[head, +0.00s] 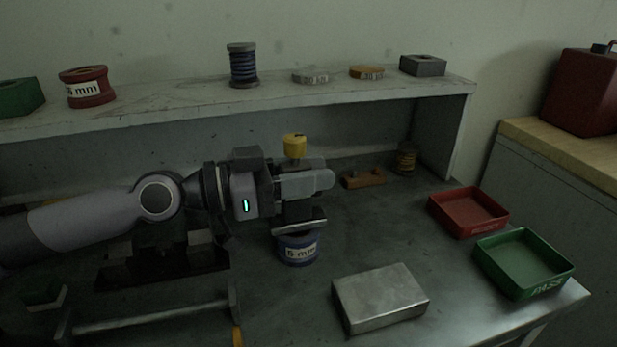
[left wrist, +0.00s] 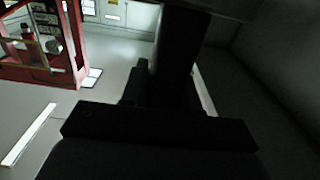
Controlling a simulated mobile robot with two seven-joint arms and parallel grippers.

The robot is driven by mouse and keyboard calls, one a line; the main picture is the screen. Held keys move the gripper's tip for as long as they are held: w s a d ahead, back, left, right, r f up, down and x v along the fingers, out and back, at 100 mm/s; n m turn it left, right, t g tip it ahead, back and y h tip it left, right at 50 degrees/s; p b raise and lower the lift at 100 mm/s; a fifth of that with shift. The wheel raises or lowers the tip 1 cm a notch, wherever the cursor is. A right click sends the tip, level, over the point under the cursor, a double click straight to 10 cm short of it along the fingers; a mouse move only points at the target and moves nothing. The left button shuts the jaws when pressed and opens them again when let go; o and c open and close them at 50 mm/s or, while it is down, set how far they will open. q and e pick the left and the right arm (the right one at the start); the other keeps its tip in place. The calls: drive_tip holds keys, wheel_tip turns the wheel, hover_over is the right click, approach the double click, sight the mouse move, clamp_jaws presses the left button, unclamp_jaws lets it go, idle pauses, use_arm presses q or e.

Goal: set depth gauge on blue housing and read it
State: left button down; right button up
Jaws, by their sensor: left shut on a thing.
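My left gripper (head: 305,184) comes in from the left in the head view and is shut on the depth gauge. The gauge shows a yellow top (head: 294,145) above the fingers and a flat metal base (head: 300,222) below them; its middle is hidden by the gripper. The blue housing (head: 298,250), a short round part with a white "mm" label, stands on the bench right under the gauge base. I cannot tell whether base and housing touch. No reading can be made out. The left wrist view is mostly dark gripper parts. My right gripper is not in view.
A metal block (head: 380,298) lies at front right of the housing. A red tray (head: 468,212) and a green PASS tray (head: 524,262) are at right. An orange-brown block (head: 363,178) lies behind.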

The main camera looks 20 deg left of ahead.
use_arm(q)
drive_tip(key=shift+r, duration=0.1)
drive_tip(key=shift+f+b, duration=0.4)
drive_tip(key=shift+b, duration=0.1)
drive_tip(key=c, duration=0.8)
unclamp_jaws()
drive_tip(key=shift+c, duration=0.2)
